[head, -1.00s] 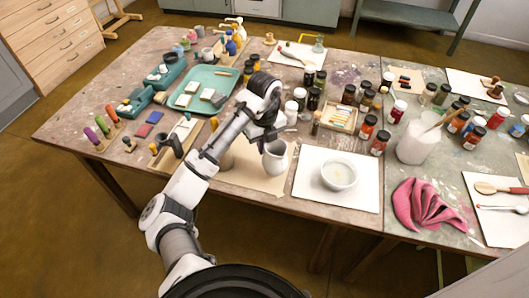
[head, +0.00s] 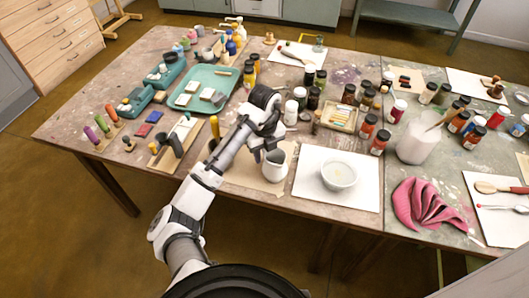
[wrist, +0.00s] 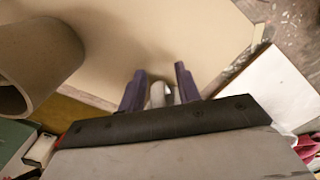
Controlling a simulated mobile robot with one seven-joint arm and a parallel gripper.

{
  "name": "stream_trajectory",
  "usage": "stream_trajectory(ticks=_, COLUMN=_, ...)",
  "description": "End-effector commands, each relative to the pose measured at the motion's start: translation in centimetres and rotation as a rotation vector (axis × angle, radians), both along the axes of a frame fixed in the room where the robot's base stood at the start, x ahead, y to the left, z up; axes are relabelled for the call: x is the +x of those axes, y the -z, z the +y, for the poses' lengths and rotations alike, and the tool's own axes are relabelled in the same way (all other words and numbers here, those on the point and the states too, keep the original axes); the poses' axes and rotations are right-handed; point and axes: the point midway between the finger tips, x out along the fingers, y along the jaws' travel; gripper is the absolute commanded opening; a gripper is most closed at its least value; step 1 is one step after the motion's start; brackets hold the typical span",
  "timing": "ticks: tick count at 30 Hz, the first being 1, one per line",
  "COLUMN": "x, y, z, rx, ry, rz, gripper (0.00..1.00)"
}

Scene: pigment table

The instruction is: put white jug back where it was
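The white jug (head: 275,171) is upright over the brown paper sheet (head: 240,178) near the table's front edge. Its dark mouth faces up, just below my gripper (head: 270,147). In the wrist view my gripper's two dark fingers (wrist: 159,92) stand on either side of a small pale part of the jug (wrist: 158,95), apparently its handle. The rest of the jug is hidden there by the gripper body. I cannot tell whether the jug's base touches the paper.
A beige cylindrical vessel (wrist: 38,62) is close on the left in the wrist view; my arm mostly hides it in the head view. A white bowl (head: 339,175) on a white sheet (head: 310,188) stands right of the jug. Paint jars (head: 291,112) stand behind.

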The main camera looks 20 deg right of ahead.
Motion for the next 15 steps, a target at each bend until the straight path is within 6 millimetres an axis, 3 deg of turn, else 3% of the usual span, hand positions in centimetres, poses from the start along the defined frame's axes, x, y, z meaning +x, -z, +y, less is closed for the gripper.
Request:
stream_trajectory(ticks=8, x=0.0, y=-0.7, z=0.0, rx=0.000, ry=0.000, rz=-0.002, gripper=0.33)
stream_trajectory(ticks=15, x=0.2, y=-4.8, z=0.1, rx=0.003, ry=0.001, rz=-0.008, gripper=0.33)
